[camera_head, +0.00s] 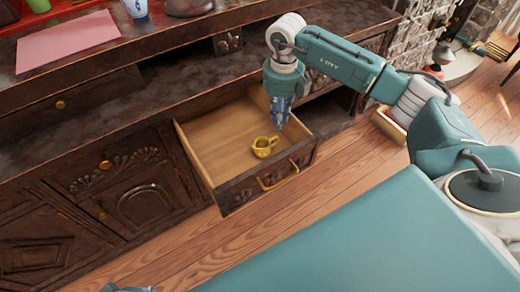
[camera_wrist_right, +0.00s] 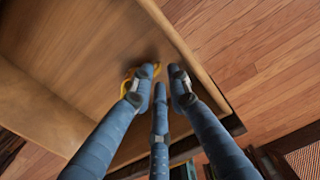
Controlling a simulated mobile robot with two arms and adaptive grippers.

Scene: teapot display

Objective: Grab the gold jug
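The gold jug (camera_head: 264,147) stands in the open wooden drawer (camera_head: 212,165), near its front. It is small and shiny, with a handle on its right side in the head view. My right gripper (camera_head: 280,116) points down over the drawer, above and slightly right of the jug in the picture. In the right wrist view my right gripper (camera_wrist_right: 163,76) has its blue fingers apart, with nothing seen between the tips. The gold jug (camera_wrist_right: 127,82) shows only as a yellow edge there, mostly hidden behind the left finger.
The drawer front has a gold handle (camera_head: 278,177). The drawer walls surround the jug. A dark carved cabinet (camera_head: 85,215) holds the drawer, with a pink sheet (camera_head: 68,42) and a white-and-blue cup (camera_head: 136,9) on top. The wooden floor (camera_head: 215,245) in front is clear.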

